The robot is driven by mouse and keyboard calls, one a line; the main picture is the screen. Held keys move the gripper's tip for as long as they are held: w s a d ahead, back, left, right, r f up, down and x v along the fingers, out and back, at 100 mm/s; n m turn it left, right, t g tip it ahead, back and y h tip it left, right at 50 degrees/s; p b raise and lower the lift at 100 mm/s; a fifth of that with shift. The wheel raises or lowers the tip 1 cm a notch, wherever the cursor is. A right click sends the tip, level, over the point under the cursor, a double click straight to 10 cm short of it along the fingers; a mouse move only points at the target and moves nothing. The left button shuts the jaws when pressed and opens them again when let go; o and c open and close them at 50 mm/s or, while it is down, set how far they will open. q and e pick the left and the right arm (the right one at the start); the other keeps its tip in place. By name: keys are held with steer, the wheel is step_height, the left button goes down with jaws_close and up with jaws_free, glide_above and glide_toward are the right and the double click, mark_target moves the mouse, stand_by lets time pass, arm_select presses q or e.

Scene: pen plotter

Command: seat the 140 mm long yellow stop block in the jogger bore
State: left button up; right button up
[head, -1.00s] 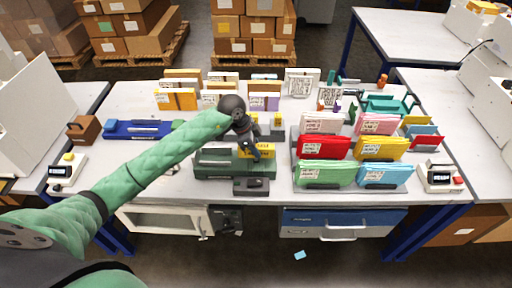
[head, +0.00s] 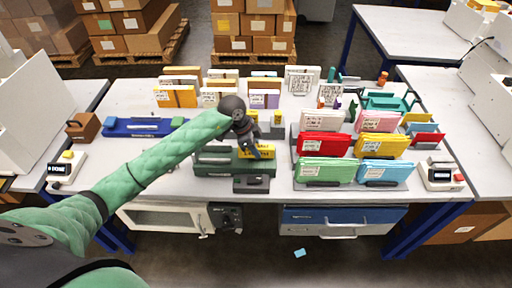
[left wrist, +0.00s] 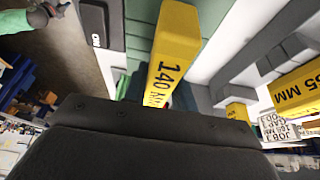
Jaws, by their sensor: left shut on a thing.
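The yellow stop block marked 140 MM (left wrist: 176,52) is held in my left gripper (head: 262,151) and runs away from the jaws in the left wrist view. In the head view the yellow block (head: 250,153) sits at the green jogger (head: 212,165), at its right part. My left gripper is shut on the block. The jogger's green body also shows behind the block in the left wrist view (left wrist: 140,18). I cannot see the bore, nor tell how deep the block is in it. My right gripper is not in view.
Another yellow block marked 55 MM (left wrist: 297,88) stands nearby on a grey holder. A dark grey box (head: 250,184) lies at the jogger's front. Red (head: 322,145) and green (head: 325,171) folder stacks stand close on the right.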

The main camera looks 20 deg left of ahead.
arm_select(q)
steer(key=shift+f, duration=0.55)
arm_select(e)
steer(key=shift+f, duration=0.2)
arm_select(q)
steer(key=o, duration=1.1)
steer(key=b+v, duration=0.2)
steer(key=v, duration=0.4)
steer(key=shift+a+b, duration=0.15)
steer(key=shift+b, duration=0.25)
steer(key=shift+v, duration=0.85)
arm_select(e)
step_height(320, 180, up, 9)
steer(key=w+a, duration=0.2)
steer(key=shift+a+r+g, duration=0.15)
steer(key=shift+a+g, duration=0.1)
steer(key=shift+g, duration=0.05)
